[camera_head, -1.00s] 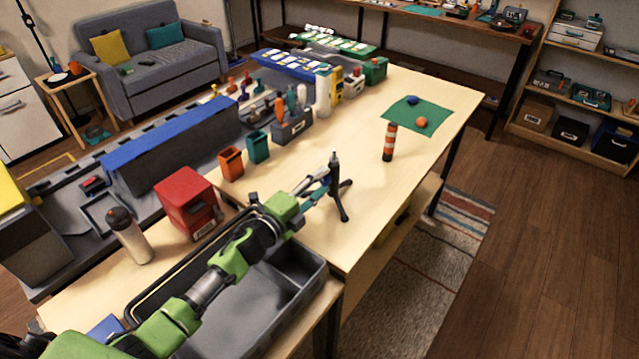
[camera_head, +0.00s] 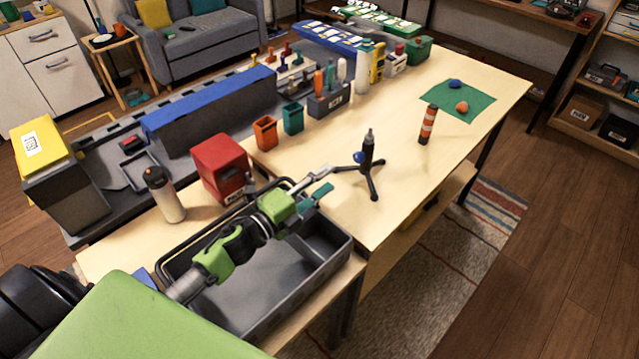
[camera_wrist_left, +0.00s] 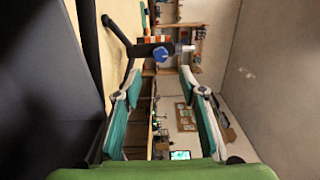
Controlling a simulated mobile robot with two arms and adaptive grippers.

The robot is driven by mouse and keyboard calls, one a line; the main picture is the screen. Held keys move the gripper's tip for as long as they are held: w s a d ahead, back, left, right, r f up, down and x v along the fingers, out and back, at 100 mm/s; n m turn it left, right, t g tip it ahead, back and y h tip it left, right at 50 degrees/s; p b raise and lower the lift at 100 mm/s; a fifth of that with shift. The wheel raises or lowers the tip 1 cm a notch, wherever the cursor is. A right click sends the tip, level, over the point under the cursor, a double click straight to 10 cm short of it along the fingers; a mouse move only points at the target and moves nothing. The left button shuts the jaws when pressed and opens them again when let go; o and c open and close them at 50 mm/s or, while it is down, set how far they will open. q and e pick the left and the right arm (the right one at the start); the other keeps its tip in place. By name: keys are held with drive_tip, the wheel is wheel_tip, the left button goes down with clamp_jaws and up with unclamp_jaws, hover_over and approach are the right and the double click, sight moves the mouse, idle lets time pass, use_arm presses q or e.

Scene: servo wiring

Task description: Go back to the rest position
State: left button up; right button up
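My left gripper (camera_head: 324,184) is open and empty above the front of the light wood table (camera_head: 400,190). Its two teal-padded fingers show well apart in the left wrist view (camera_wrist_left: 162,82). A small black tripod stand (camera_head: 369,178) with a blue knob stands upright on the table just beyond the fingertips, with a gap between them. The tripod also shows in the wrist view (camera_wrist_left: 128,46), ahead of the fingers. My right gripper is not in view.
A grey divided tray (camera_head: 335,258) lies under my left arm. A red box (camera_head: 222,165) and a bottle (camera_head: 164,195) stand left of it. Orange (camera_head: 265,132) and teal (camera_head: 292,118) cups stand behind. A striped orange cylinder (camera_head: 428,124) stands right of the tripod.

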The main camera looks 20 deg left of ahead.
use_arm(q)
drive_tip(key=shift+s+a, duration=0.2)
drive_tip(key=shift+s, duration=0.4)
